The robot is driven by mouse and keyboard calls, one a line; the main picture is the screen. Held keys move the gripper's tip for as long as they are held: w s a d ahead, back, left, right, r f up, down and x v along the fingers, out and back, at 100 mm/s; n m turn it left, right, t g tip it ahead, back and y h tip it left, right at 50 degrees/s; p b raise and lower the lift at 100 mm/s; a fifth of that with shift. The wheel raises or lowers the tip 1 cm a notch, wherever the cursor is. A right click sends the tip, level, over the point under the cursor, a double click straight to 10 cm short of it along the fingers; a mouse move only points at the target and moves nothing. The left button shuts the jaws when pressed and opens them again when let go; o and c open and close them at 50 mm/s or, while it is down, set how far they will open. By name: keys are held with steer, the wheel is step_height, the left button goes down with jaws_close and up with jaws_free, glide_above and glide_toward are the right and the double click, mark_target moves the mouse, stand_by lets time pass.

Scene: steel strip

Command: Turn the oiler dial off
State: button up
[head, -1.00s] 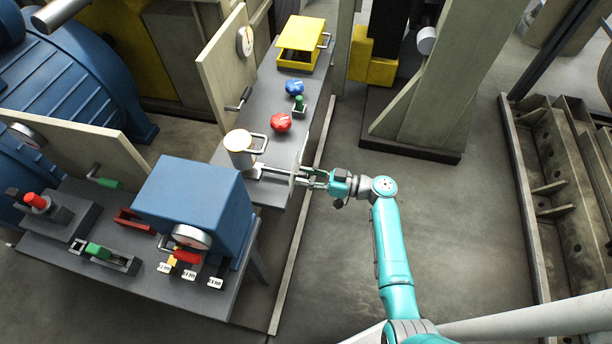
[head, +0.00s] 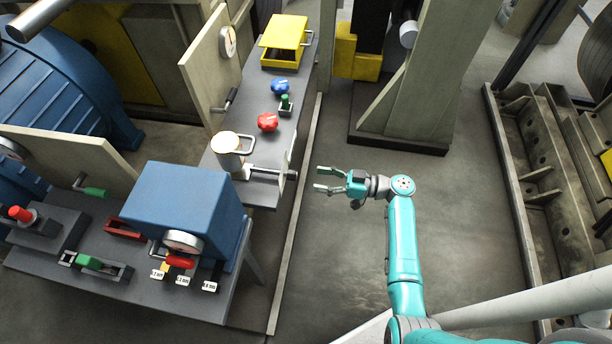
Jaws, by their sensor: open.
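My gripper (head: 320,178) is open and empty, with its two fingers pointing left. It is over the floor, just right of the near bench's edge. A thin pale plate (head: 284,174) on a dark rod stands at that edge, a clear gap left of my fingertips. A red knob (head: 267,122) and a blue knob (head: 280,87) sit on the bench top behind it. No label shows which part is the oiler dial, and I cannot read any dial setting.
A pale-topped cylinder with a handle (head: 228,146) stands left of the rod. A small green-topped lever (head: 285,102) is between the knobs. A yellow box (head: 284,36) is farther back.

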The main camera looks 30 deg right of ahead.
steer(key=shift+v, duration=2)
steer(key=s+a+f+m+h, duration=0.75)
steer(key=s+a+f, duration=0.4)
steer(key=f, duration=0.25)
steer(key=s+m+g+h, duration=0.1)
steer(key=s+m+h, duration=0.15)
steer(key=s, duration=0.55)
steer(key=s+d+r+t+h, duration=0.1)
steer(key=s+r+h, duration=0.4)
steer(key=s+r, duration=0.5)
steer(key=s+r+t, duration=0.2)
steer(key=s+r, duration=0.1)
steer(key=r, duration=0.6)
steer(key=s+r+n+t, duration=0.1)
steer(key=s+r+t, duration=0.1)
steer(key=r, duration=0.6)
steer(key=shift+s+r, duration=0.35)
steer(key=shift+s, duration=0.15)
